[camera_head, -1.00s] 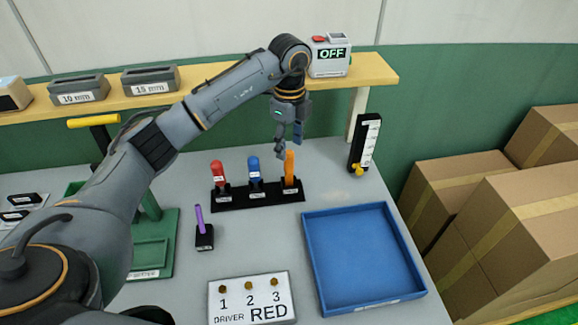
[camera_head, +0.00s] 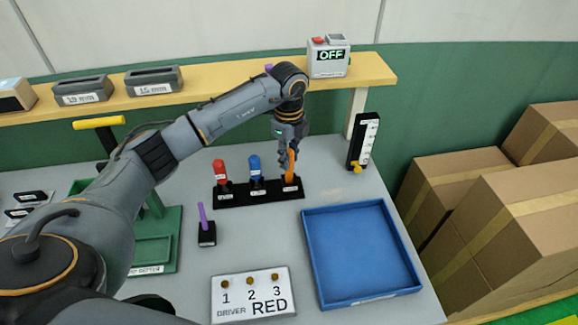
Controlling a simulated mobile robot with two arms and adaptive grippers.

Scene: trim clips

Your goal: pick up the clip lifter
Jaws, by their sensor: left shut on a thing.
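The orange clip lifter (camera_head: 290,174) stands upright in the right slot of a black rack (camera_head: 236,199). My left gripper (camera_head: 288,163) has come down from above and is shut on its upper part; the fingers hide some of it. The lower part still sits in the rack. The label on the rack below it is too small to read. My right gripper is not in view.
A red-handled tool (camera_head: 221,172) and a blue-handled tool (camera_head: 255,167) stand in the same rack. A purple tool (camera_head: 202,213) stands in a small black holder. An empty blue tray (camera_head: 362,250) and a "DRIVER RED" board (camera_head: 232,298) lie in front. A shelf (camera_head: 220,81) runs behind.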

